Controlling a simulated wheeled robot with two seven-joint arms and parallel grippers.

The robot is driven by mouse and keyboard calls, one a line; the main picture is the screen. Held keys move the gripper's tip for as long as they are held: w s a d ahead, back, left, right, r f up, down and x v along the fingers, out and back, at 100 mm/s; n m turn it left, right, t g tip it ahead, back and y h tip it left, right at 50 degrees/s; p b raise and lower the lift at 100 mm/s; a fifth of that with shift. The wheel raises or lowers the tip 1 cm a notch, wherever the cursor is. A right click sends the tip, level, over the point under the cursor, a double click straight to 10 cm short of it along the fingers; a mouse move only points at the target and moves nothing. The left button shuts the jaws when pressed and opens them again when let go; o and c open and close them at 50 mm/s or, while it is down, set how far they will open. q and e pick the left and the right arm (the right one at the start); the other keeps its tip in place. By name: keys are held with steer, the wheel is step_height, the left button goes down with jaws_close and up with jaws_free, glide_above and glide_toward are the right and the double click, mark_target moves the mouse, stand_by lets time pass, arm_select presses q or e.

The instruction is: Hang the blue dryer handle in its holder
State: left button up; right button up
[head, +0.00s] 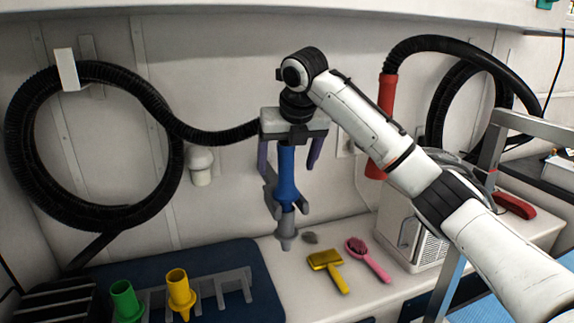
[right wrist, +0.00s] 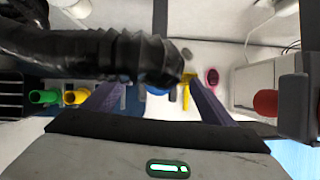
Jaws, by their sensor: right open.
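The blue dryer handle (head: 287,178) hangs upright, its grey nozzle pointing down. A grey forked holder (head: 271,198) on the wall is around its lower part, and the handle appears to sit in it. My right gripper (head: 288,165) is above, pointing down, with its purple fingers spread on either side of the handle and apart from it. The gripper body hides the handle's top. In the right wrist view, a bit of the blue handle (right wrist: 157,90) shows below the black hose (right wrist: 90,52), between the open fingers. My left gripper is not in view.
The black hose (head: 90,216) coils on a wall hook at left. Green (head: 124,299) and yellow (head: 179,291) nozzles stand by a grey rack. A yellow brush (head: 327,268) and pink brush (head: 367,258) lie on the counter. A red dryer handle (head: 387,98) hangs at right.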

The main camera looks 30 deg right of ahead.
steer(key=v, duration=0.8)
steer(key=shift+r, duration=0.35)
stand_by(0.7)
steer(key=shift+s, duration=0.1)
stand_by(0.3)
